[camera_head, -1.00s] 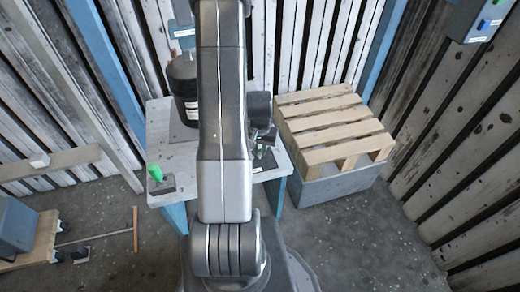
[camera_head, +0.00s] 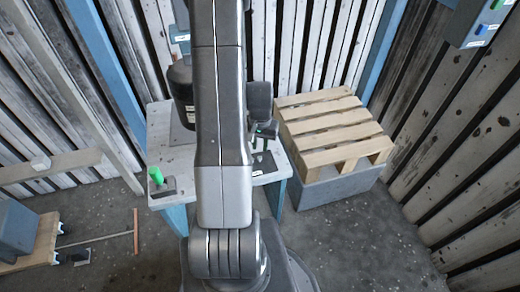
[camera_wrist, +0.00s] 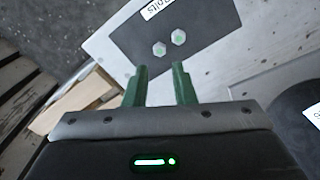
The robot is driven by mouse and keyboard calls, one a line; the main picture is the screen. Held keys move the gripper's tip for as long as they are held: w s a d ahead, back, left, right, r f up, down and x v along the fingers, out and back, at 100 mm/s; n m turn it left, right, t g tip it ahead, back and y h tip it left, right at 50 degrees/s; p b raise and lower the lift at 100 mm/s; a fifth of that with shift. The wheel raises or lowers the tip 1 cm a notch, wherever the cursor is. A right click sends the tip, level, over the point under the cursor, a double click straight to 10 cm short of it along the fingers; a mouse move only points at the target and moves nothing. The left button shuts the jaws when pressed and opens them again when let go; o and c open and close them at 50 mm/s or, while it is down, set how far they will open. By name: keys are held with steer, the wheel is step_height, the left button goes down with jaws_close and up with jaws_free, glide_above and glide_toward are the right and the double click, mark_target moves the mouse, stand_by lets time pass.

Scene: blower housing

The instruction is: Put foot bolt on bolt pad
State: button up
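My gripper (camera_wrist: 161,82) has two green fingers that stand apart with nothing between them. In the wrist view, a dark pad (camera_wrist: 205,25) on a light plate has a label partly reading "olts". Two small hexagonal, pale green-grey bolt heads (camera_wrist: 159,48) (camera_wrist: 178,37) show on it, beyond my fingertips and apart from them. In the head view, a dark pad (camera_head: 263,165) lies at the table's right front, just below my gripper (camera_head: 267,132). The bolts are too small to make out there, and my arm hides the table's middle.
The light table (camera_head: 160,136) carries a dark round container (camera_head: 182,95) at the back left and a green upright piece (camera_head: 156,175) on a dark pad at the front left. A wooden pallet (camera_head: 330,125) on a grey block stands right of the table. Slatted walls close the back.

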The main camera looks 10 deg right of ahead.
mark_target(260, 157)
step_height(260, 157, up, 7)
steer(key=p, duration=0.1)
steer(key=shift+r, duration=0.2)
steer(key=shift+f, duration=0.1)
step_height(260, 157, down, 12)
steer(key=shift+r+b, duration=0.1)
steer(key=shift+b, duration=1.05)
steer(key=shift+r, duration=0.15)
steer(key=shift+r+p, duration=0.3)
steer(key=shift+r, duration=0.9)
